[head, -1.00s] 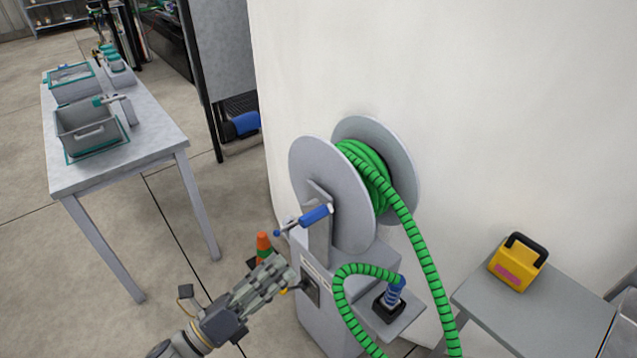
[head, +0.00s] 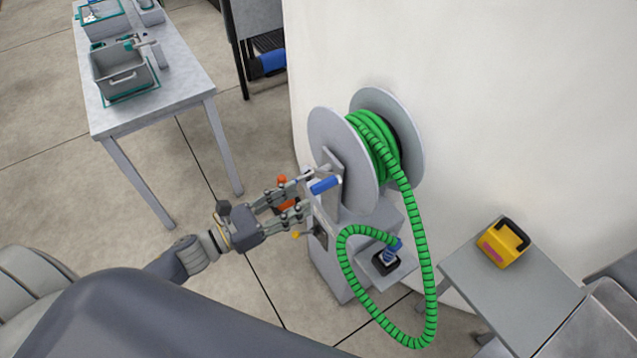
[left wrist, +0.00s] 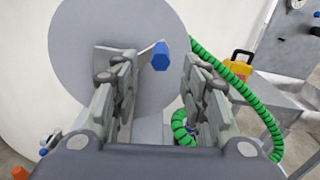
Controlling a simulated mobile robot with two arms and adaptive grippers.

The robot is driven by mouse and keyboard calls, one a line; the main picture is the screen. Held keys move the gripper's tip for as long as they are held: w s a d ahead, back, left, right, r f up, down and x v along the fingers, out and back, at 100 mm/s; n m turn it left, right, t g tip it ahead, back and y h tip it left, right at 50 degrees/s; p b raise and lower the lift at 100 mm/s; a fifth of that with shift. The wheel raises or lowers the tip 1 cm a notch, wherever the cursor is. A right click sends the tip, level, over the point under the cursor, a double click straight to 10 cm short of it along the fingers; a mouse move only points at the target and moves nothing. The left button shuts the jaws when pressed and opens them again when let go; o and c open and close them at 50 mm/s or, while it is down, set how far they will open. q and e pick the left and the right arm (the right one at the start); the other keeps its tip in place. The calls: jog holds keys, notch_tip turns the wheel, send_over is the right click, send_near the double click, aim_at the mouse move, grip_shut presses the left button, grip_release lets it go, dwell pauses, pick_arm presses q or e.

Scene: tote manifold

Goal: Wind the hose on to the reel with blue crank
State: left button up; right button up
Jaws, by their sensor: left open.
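The grey reel (head: 341,150) stands against the white wall with several turns of green hose (head: 372,140) between its discs. The rest of the hose hangs in a loop to a blue-ended nozzle (head: 392,250) on a small side shelf. The blue crank handle (head: 325,185) sticks out from the reel's near disc. My left gripper (head: 306,196) is open just left of the handle, its fingers pointing at it. In the left wrist view the handle (left wrist: 161,57) shows end-on, beyond and between the open fingers (left wrist: 160,95). My right gripper is not in view.
A yellow box with a black handle (head: 503,244) stands on a grey table (head: 505,290) at the right. Another table (head: 170,100) with grey totes stands at the back left. An orange object (head: 284,203) is partly hidden behind my left gripper.

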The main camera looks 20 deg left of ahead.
aim_at(313, 192)
pick_arm(q)
jog(key=p+x, duration=0.2)
jog(key=x, duration=0.5)
jog(key=shift+s, duration=0.1)
grip_shut()
